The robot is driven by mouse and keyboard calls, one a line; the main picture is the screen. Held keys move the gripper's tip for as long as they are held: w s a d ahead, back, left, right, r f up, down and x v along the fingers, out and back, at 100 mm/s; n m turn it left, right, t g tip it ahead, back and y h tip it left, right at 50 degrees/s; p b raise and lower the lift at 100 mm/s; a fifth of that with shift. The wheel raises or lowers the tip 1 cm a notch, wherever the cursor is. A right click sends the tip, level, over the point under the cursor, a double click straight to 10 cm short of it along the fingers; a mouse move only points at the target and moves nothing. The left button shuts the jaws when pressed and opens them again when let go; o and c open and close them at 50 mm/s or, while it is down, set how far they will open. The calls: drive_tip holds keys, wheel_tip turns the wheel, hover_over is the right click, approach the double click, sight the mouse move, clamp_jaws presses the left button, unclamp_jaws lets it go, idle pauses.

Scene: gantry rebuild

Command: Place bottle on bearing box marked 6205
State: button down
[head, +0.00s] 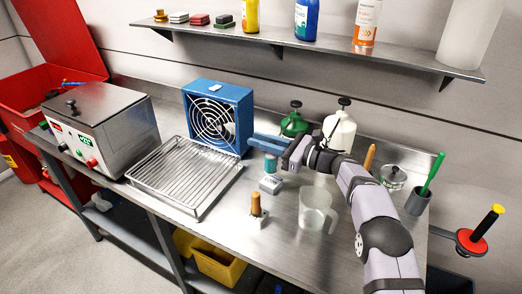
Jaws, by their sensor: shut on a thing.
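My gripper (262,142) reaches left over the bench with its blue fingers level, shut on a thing. A small bottle with a teal body (270,163) shows directly under the fingers; its top is hidden by them. A small pale grey box (270,185) lies on the bench just below the bottle in the picture. Its marking is too small to read, so I cannot tell if it is the 6205 box. I cannot tell whether the bottle's base touches the bench.
A blue fan (232,118) and a wire rack tray (185,176) stand to the left. A clear jug (316,209) and a wooden-handled tool (256,207) stand in front. Green (294,125) and white (339,131) wash bottles stand behind. A shelf (320,45) hangs above.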

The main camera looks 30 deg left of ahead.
drive_tip(key=shift+f+p, duration=0.5)
drive_tip(key=shift+f, duration=1.35)
drive_tip(key=shift+f, duration=0.15)
drive_tip(key=c, duration=1.6)
unclamp_jaws()
drive_tip(key=shift+c, duration=0.2)
drive_tip(key=shift+d, duration=0.15)
